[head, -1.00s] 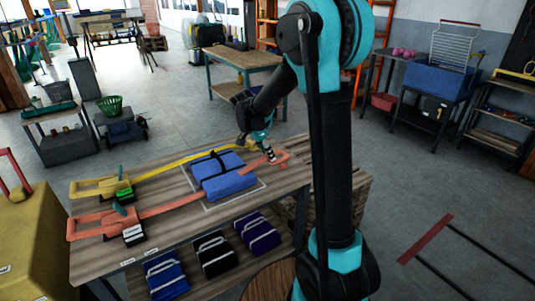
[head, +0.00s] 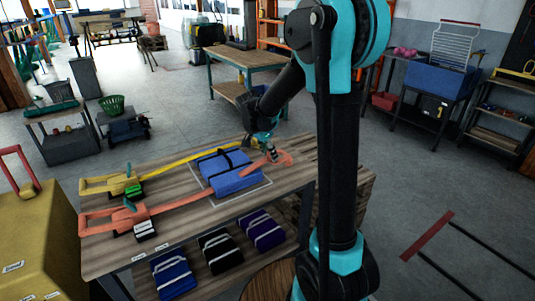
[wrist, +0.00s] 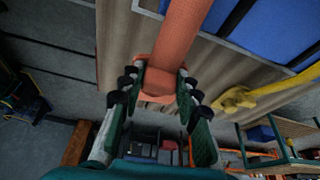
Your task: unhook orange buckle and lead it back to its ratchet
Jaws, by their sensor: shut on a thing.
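My gripper (head: 270,150) is at the far right end of the table. In the wrist view its two fingers (wrist: 160,100) are shut on the orange buckle (wrist: 158,82) from both sides. The orange strap (wrist: 185,30) runs up from the buckle. In the head view the orange strap (head: 190,206) passes along the near side of the blue bundle (head: 232,178) to the orange ratchet (head: 100,223) at the left. An orange piece (head: 286,158) shows beside the gripper. Whether the buckle is clear of its anchor is hard to tell.
A yellow strap (head: 180,162) runs behind the bundle from a yellow ratchet (head: 105,184); its yellow end (wrist: 235,98) is near my gripper. Folded dark bundles (head: 220,250) lie on the lower shelf. A yellow case (head: 38,235) stands left. The tabletop (head: 170,232) front is mostly clear.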

